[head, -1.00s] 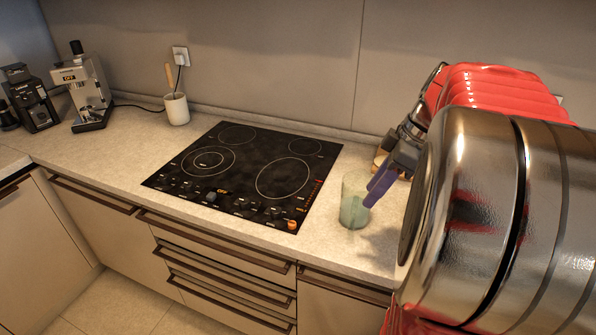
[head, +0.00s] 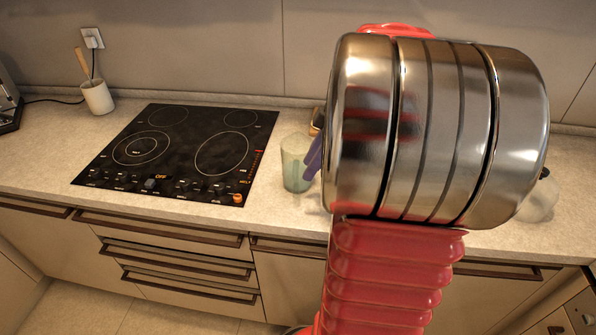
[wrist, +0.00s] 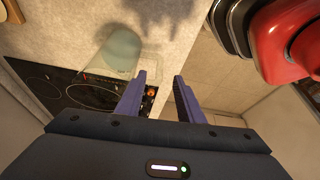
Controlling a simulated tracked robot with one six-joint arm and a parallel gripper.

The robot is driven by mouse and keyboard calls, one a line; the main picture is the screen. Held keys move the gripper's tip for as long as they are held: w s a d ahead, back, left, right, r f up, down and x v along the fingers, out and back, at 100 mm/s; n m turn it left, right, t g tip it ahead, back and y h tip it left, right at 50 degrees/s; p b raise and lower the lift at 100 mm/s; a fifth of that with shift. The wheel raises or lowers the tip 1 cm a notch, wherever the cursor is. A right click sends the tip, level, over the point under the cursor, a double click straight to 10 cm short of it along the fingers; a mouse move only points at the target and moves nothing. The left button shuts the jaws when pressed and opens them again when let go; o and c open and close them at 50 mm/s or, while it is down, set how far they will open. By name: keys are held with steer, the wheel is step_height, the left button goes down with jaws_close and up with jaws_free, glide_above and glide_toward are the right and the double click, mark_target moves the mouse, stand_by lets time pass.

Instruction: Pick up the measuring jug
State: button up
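The measuring jug (head: 296,165) is a clear, greenish vessel standing upright on the worktop, just right of the hob. In the wrist view the jug (wrist: 121,50) lies up and left of the fingers, beyond the left fingertip. My gripper (wrist: 160,78) is open, with its two purple fingers apart and nothing between them. In the head view only a purple finger (head: 313,160) shows at the jug's right side; my arm hides the rest. I cannot tell whether the finger touches the jug.
The black hob (head: 180,153) fills the worktop left of the jug. A white utensil pot (head: 98,98) stands at the back left. A clear object with a dark knob (head: 541,200) stands partly hidden right of my arm. The worktop's front edge runs close by the jug.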

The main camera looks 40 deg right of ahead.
steer(key=shift+x, duration=1.8)
steer(key=shift+x, duration=2.6)
steer(key=shift+d, duration=0.1)
steer(key=shift+c, duration=0.6)
jaws_close()
steer(key=shift+r, duration=0.1)
